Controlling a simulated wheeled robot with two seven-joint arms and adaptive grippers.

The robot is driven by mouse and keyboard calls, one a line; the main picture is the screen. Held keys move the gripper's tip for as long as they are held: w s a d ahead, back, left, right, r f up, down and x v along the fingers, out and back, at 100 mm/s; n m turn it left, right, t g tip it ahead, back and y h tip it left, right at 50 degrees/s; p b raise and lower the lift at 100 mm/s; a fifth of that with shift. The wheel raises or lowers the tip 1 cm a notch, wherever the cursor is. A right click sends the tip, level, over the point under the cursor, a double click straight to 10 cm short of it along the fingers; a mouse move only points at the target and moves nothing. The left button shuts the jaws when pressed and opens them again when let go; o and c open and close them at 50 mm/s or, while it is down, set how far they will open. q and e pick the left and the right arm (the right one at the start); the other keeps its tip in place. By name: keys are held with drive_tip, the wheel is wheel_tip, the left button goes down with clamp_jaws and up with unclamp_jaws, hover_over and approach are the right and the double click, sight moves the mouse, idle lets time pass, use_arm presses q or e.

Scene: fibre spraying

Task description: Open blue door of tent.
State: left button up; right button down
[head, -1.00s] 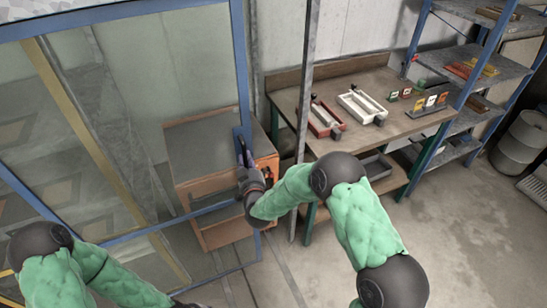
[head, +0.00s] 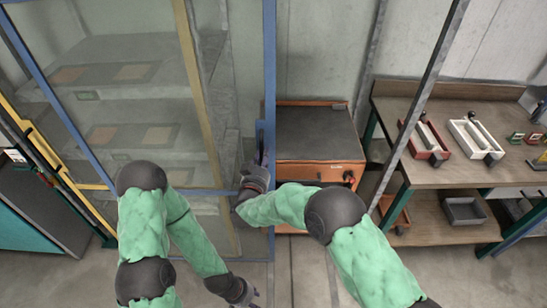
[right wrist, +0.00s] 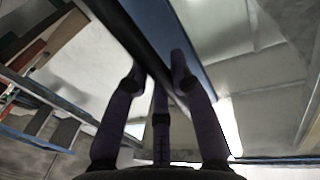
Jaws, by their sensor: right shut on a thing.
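The blue-framed, see-through tent door (head: 269,80) stands upright at the left and middle of the head view. In the right wrist view, the fingers of my right gripper (right wrist: 158,80) close around a dark bar beside the blue frame (right wrist: 188,60). My left gripper (head: 252,294) hangs low at the bottom of the head view, apart from the door. Its fingers are too small to judge.
An orange cabinet (head: 320,172) with a dark top stands just right of the door upright. A wooden workbench (head: 440,110) with red and white trays is farther right, behind a slanted grey post (head: 425,95). Bare concrete floor lies in front.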

drive_tip(key=shift+a, duration=0.1)
drive_tip(key=c, duration=1)
unclamp_jaws()
drive_tip(key=shift+c, duration=0.2)
drive_tip(key=s+a, duration=0.1)
drive_tip(key=s, duration=1.1)
drive_tip(key=shift+a, duration=0.2)
drive_tip(key=shift+w, duration=0.1)
